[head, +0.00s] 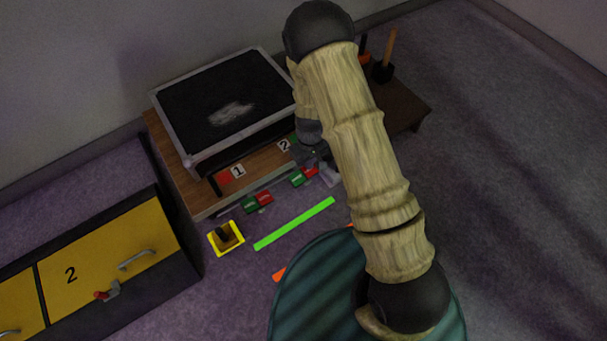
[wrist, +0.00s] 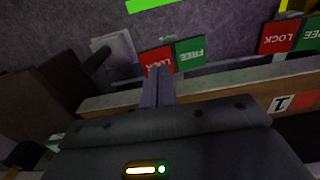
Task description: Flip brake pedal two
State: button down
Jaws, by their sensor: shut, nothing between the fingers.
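A red-and-green LOCK/FREE plate (head: 298,178) lies low in front of the side marked 2 (head: 284,145). It shows upside down in the wrist view (wrist: 188,54). My gripper (wrist: 160,72) is shut and empty, its fingertips appearing at that plate's lower edge; contact cannot be told. In the head view my arm covers most of the gripper. A pale square plate with a dark bar (wrist: 98,58) is left of the fingers in the wrist view. I cannot tell whether that bar is pedal two.
A black-topped case (head: 215,105) stands on a wooden platform (head: 180,185). Side 1 has its own LOCK/FREE plate (head: 257,201) and a yellow-rimmed square (head: 239,243). A green strip (head: 294,223) lies on the floor. A yellow-fronted cabinet (head: 100,265) stands left. Floor at right is clear.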

jog(key=shift+f+b, duration=0.6)
jog(key=shift+f, duration=0.55)
dwell(0.8)
jog(key=shift+r, duration=0.1)
jog(key=shift+r+p, duration=3.4)
jog(key=shift+p, duration=0.2)
